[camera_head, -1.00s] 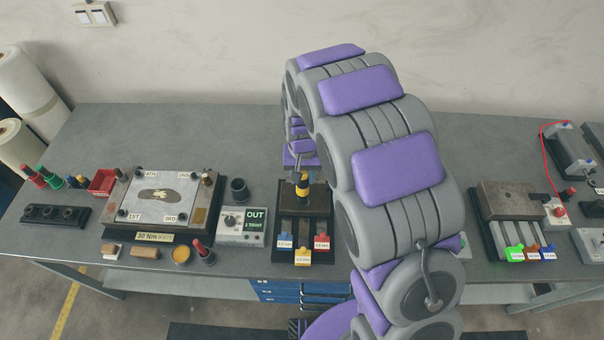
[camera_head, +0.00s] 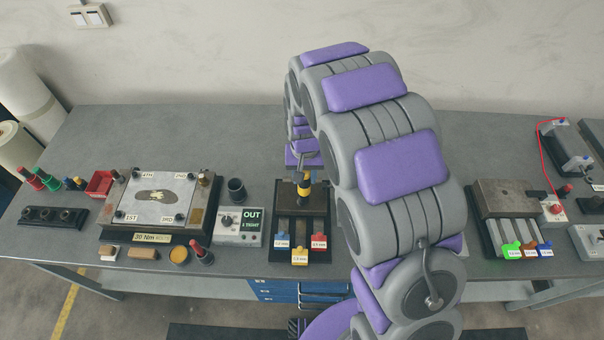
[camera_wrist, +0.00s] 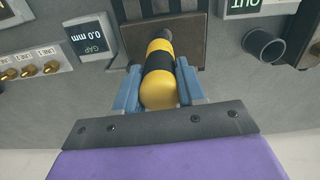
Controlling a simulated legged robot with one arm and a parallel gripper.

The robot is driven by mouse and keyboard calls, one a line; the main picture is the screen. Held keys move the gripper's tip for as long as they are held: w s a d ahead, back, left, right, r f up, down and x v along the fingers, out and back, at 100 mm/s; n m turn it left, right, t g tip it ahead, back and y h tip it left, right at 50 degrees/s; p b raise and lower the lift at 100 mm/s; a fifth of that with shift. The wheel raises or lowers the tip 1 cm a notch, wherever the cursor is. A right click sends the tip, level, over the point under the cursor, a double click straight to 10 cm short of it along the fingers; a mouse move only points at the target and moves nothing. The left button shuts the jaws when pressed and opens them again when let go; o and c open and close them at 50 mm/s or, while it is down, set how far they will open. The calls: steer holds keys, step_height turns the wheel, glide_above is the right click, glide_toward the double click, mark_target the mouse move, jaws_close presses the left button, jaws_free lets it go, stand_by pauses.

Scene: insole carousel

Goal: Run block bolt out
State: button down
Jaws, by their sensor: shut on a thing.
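My gripper (camera_wrist: 158,92) is shut on a yellow-and-black banded driver handle (camera_wrist: 158,78) in the wrist view, with a blue finger on each side. In the head view the banded driver (camera_head: 304,185) stands upright over the dark block fixture (camera_head: 287,200). The driver's lower end meets the dark block in the wrist view, but the bolt under it is hidden. A small control box (camera_head: 238,227) to the left shows OUT and a tightness line. Blue, yellow and red tabs (camera_head: 299,256) sit at the fixture's front. My arm hides much of the bench on the right.
A plate fixture (camera_head: 155,200) with numbered corners and an Nm label stands at left. A dark cup (camera_head: 236,190) stands by the control box. A second block with green, brown and blue tabs (camera_head: 512,250) is at right. The wrist view shows a gap display (camera_wrist: 92,36).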

steer(key=shift+d, duration=0.15)
steer(key=shift+a, duration=0.65)
steer(key=shift+d, duration=0.1)
steer(key=shift+f, duration=0.6)
stand_by(1.1)
steer(key=shift+r, duration=0.3)
stand_by(1.3)
steer(key=shift+r+p, duration=0.8)
steer(key=shift+r, duration=2)
steer(key=shift+w, duration=0.1)
